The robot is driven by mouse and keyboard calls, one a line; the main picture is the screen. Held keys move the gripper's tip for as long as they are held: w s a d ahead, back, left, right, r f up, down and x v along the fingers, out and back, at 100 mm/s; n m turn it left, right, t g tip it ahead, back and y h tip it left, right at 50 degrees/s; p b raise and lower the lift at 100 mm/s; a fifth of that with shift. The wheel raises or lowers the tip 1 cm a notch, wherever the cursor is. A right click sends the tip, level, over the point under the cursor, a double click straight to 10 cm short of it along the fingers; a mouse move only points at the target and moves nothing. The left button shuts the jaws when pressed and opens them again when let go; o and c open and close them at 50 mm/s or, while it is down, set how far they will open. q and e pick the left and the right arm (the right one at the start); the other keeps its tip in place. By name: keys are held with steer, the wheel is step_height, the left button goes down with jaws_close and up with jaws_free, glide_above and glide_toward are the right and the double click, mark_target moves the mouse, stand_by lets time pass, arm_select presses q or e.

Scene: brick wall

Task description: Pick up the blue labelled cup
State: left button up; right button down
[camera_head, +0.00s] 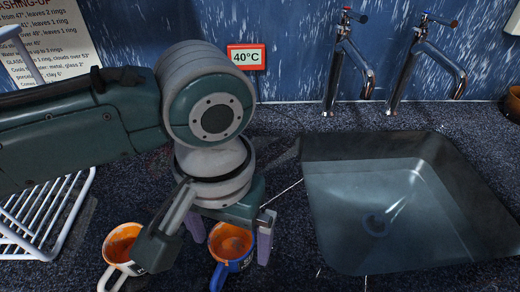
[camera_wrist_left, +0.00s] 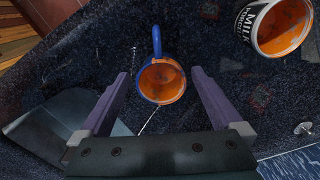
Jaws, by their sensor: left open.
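The blue cup (camera_head: 240,266) stands on the dark speckled counter, with orange residue inside and a trace of white lettering on its side. Its handle points toward the front in the head view. My left gripper (camera_head: 228,238) points down over it, open, with one purple finger on each side of the cup. In the left wrist view the blue cup (camera_wrist_left: 147,88) lies between the tips of my open left gripper (camera_wrist_left: 160,76), with a gap on both sides. Its handle points away from the palm. My right gripper is not in view.
A white cup (camera_head: 116,270) with orange residue stands close on the left; its "MILK" lettering shows in the left wrist view (camera_wrist_left: 247,22). A sink (camera_head: 400,200) with water lies to the right, under two taps (camera_head: 338,70). A white wire rack (camera_head: 45,215) is at left.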

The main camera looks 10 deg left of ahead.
arm_select(q)
steer(key=shift+f, duration=0.9)
steer(key=shift+a, duration=0.1)
steer(key=shift+c, duration=0.4)
steer(key=c, duration=1.3)
